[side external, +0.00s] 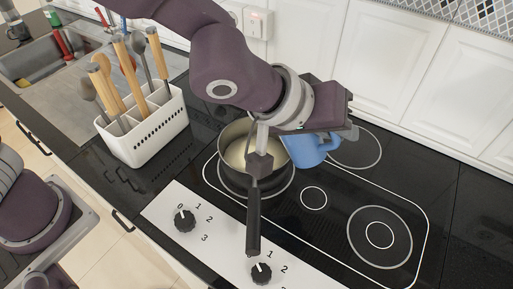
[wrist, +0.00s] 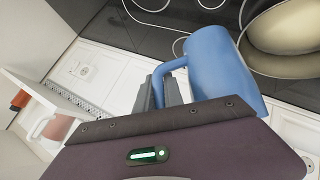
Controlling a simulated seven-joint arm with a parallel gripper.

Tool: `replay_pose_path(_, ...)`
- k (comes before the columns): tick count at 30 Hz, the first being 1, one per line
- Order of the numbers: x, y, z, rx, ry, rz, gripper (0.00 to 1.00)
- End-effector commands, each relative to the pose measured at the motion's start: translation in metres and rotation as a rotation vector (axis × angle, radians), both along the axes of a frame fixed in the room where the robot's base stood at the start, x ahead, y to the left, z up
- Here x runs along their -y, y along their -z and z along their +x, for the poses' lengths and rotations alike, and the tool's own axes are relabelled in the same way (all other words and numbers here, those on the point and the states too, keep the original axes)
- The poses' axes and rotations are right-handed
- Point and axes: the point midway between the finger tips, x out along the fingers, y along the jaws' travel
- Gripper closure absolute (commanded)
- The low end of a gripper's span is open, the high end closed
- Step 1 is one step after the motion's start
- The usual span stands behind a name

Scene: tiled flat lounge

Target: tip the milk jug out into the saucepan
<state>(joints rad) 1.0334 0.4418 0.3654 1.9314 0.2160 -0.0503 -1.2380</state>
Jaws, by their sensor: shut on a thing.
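The blue milk jug (side external: 308,151) is at the right rim of the saucepan, partly hidden by my gripper, and looks tilted; its mouth is not clearly visible. In the wrist view the jug (wrist: 220,65) has its handle between my fingers. My gripper (wrist: 160,92) is shut on that handle. The saucepan (wrist: 290,30) also shows at the wrist view's upper right, beside the jug.
A white utensil holder (side external: 150,130) with several wooden and grey tools stands left of the hob. A control panel with knobs (side external: 185,220) lies in front. The black hob (side external: 340,215) is clear to the right.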

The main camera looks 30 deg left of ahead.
Motion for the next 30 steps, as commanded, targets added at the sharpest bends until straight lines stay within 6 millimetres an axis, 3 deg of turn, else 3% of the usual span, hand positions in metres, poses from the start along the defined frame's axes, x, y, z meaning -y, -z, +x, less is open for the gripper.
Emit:
replay_pose_path(9,0.014,0.013,-0.003,0.023,0.007,0.105,1.00)
replay_pose_path(19,0.042,0.057,-0.009,0.079,0.006,0.417,1.00)
replay_pose_path(30,0.048,0.076,-0.010,0.113,0.004,0.593,1.00)
